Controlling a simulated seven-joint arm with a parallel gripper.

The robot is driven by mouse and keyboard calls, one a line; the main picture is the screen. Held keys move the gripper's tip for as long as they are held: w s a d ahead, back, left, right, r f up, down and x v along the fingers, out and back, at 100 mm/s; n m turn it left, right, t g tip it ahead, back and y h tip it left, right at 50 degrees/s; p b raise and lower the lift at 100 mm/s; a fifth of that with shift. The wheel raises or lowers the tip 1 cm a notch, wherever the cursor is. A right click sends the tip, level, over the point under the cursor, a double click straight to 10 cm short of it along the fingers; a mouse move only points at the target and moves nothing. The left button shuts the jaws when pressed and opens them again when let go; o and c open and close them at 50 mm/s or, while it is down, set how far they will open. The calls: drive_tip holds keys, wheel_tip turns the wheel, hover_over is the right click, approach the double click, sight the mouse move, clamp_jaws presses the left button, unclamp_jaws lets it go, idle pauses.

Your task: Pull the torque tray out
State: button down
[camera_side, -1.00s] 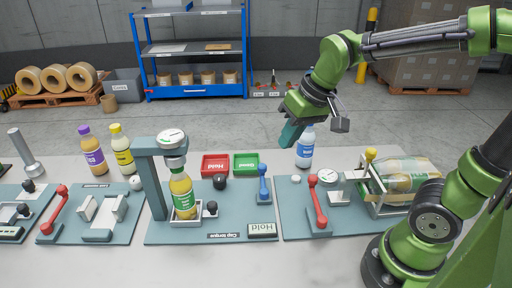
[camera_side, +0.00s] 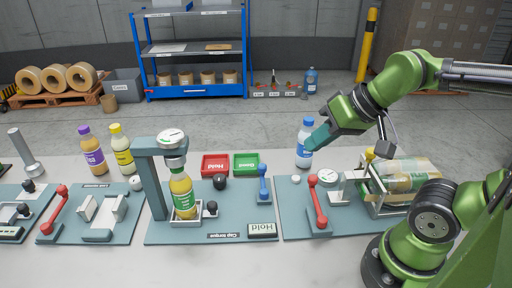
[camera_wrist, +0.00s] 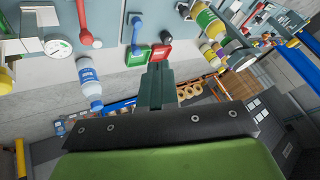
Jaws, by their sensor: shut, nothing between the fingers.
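The torque tray (camera_side: 187,219) is a small pale tray at the foot of the "Cap torque" stand (camera_side: 153,180). It has a black knob (camera_side: 211,207) at its right side. A bottle of yellow-orange juice (camera_side: 182,194) stands upright in the tray, under the stand's round dial (camera_side: 171,137). The bottle also shows in the wrist view (camera_wrist: 207,19). My gripper (camera_side: 313,142) is shut and empty, in the air well to the right of the tray and above it, by the blue-capped bottle. It also shows in the wrist view (camera_wrist: 157,74).
The blue-capped water bottle (camera_side: 304,153) stands beside my gripper at the table's back. Red (camera_side: 215,166) and green (camera_side: 246,164) bins, a black round knob (camera_side: 219,181) and a blue lever (camera_side: 263,183) lie between my gripper and the tray. A red lever (camera_side: 318,200) stands on the right plate.

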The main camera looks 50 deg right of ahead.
drive_tip(key=c, duration=1.8)
unclamp_jaws()
drive_tip(key=shift+o, duration=1.3)
drive_tip(key=shift+d+f, duration=0.15)
drive_tip(key=shift+f, duration=0.05)
drive_tip(key=o, duration=0.7)
drive_tip(key=w+f, duration=0.1)
drive_tip(key=w+g, duration=0.1)
drive_tip(key=w+f+n+g, duration=0.1)
drive_tip(key=w, duration=0.1)
drive_tip(key=shift+w+a+f+h, duration=0.1)
drive_tip(key=shift+a+f+h, duration=0.2)
drive_tip(key=n+g+y, duration=0.2)
drive_tip(key=n, duration=1.2)
hover_over(213, 203)
drive_tip(key=s+d, duration=0.5)
wheel_tip(213, 203, down, 3)
drive_tip(key=x, duration=1.6)
drive_tip(key=shift+w+a+f, duration=0.15)
drive_tip(key=shift+w+f, duration=0.05)
drive_tip(key=shift+f, duration=0.15)
drive_tip(key=shift+c, duration=0.4)
clamp_jaws()
